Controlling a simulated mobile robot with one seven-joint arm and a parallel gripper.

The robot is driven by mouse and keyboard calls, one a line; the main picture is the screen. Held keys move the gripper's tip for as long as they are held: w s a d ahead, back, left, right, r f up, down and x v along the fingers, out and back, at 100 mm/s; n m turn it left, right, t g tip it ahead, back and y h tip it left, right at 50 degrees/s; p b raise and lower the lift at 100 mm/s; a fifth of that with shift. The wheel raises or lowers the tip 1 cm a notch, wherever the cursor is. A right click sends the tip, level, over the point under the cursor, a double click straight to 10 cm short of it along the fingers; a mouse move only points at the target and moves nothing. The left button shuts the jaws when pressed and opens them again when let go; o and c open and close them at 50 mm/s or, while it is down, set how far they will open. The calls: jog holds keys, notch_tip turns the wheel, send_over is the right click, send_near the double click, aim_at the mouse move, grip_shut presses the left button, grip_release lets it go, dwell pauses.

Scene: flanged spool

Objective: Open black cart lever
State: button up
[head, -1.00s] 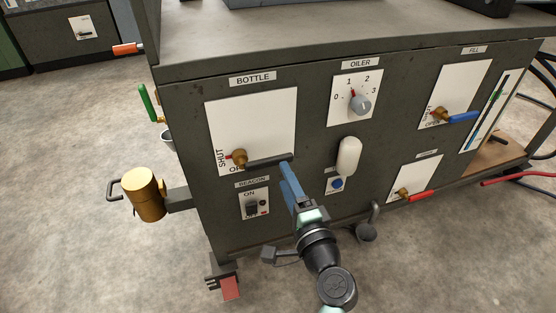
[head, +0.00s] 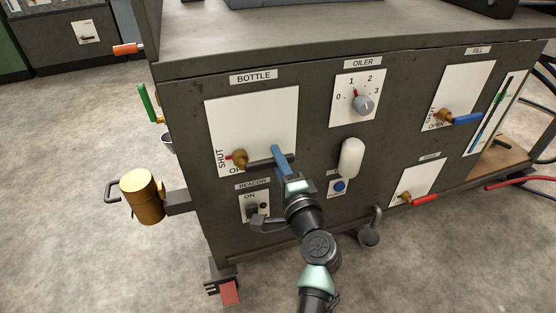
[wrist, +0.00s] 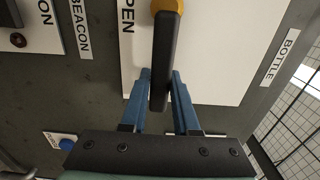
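The black lever (head: 268,161) is a dark bar on a brass valve (head: 239,158) on the white BOTTLE panel, and it lies nearly level, pointing right. In the wrist view the black lever (wrist: 165,60) runs down from its brass hub, with the word OPEN partly hidden beside it. My gripper (head: 279,152) reaches it from below in the head view. In the wrist view my gripper (wrist: 161,75) has one blue finger on each side of the lever's free end. The lever nearly fills the space between the fingertips; whether both fingers press on it is unclear.
The BEACON switch (head: 251,210) sits below the lever, close to my wrist. A white rounded knob (head: 351,158) and a blue button (head: 339,186) are to the right. The OILER dial (head: 362,105) is above right. A brass canister (head: 142,196) sticks out at the left.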

grip_shut()
dwell(1.1)
